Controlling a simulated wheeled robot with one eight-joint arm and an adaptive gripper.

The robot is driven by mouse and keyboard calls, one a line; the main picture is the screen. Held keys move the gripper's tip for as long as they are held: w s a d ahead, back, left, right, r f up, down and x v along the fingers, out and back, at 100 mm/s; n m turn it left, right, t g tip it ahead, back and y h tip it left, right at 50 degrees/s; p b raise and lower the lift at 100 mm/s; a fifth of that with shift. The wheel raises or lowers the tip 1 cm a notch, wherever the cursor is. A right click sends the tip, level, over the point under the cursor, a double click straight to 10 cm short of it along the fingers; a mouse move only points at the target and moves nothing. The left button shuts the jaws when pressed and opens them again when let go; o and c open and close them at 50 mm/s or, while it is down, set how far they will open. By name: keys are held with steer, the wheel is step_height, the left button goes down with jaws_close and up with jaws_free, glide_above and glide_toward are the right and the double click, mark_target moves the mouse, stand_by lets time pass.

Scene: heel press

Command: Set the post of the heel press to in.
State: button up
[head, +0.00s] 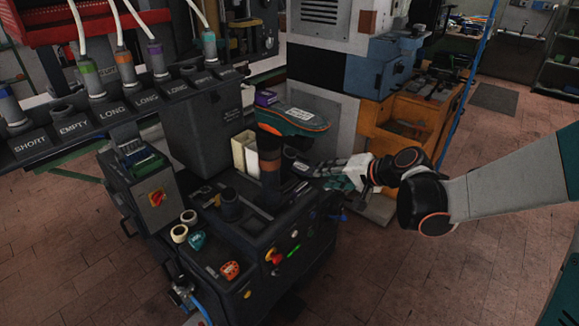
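The heel press (260,240) is a dark machine in the middle of the head view. A dark upright post with an orange-brown band (269,166) stands on its top, and a teal and orange shoe-shaped piece (293,121) with a white label sits above it. My gripper (312,172) reaches in from the right, its fingers pointing left, just right of the post. I cannot tell if it touches anything there. The fingers are small and dark against the machine, so their opening is unclear. The lower part of the post is partly hidden.
A rack (110,115) with labelled places and colour-banded tools runs along the left. A control box with a red switch (156,198), tape rolls (180,234), a teal item (197,241) and an orange item (230,270) are near the press's front. Open floor lies right.

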steer(key=w+a+f+m+y+b, duration=0.1)
steer(key=w+f+y, duration=0.1)
steer(key=w+f, duration=0.5)
steer(key=m+t+y+b, duration=0.1)
steer(key=m+t+y, duration=0.1)
glide_toward(289, 185)
steer(key=shift+b+x, duration=2.2)
steer(key=shift+x, duration=3.3)
jaws_close()
